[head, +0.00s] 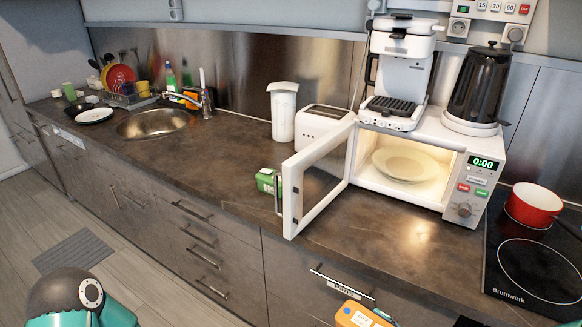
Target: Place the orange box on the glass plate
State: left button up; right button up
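The orange box (358,315) shows at the bottom edge, in front of the drawer fronts. It has a white label, and its lower part is cut off by the frame. A small dark piece touches its right side; I cannot tell whether it is a fingertip of my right gripper. The glass plate (404,166) is round and pale and lies inside the lit microwave (433,202). The microwave door (318,176) stands wide open towards the front left. The plate looks empty. Part of my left arm shows at the bottom left, but its gripper is outside the frame.
A toaster (322,124) and white canister (283,112) stand left of the microwave. A coffee maker (400,70) and dark kettle (478,88) stand on top. A red pot (534,205) sits on the hob.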

jog(key=shift+s+a+r+m+t+h, duration=0.1)
jog(key=shift+a+m+t+h, duration=0.05)
jog(key=shift+m+t+h, duration=0.5)
jog(key=shift+d+m+t+h, duration=0.2)
jog(key=shift+m+t+h, duration=0.25)
jog(key=shift+w+d+f+m+t+h, duration=0.15)
jog(key=shift+d+m+t+h, duration=0.25)
jog(key=shift+h, duration=0.2)
jog(key=shift+w+d+f+m+t+h, duration=0.1)
jog(key=shift+d+m+t+h, duration=0.3)
jog(key=shift+h, duration=0.2)
jog(key=shift+w+d+r, duration=0.1)
jog(key=shift+w+d, duration=0.05)
jog(key=shift+d, duration=0.2)
jog(key=shift+a, duration=0.15)
jog(key=shift+m+h, duration=0.3)
jog(key=shift+h, duration=0.1)
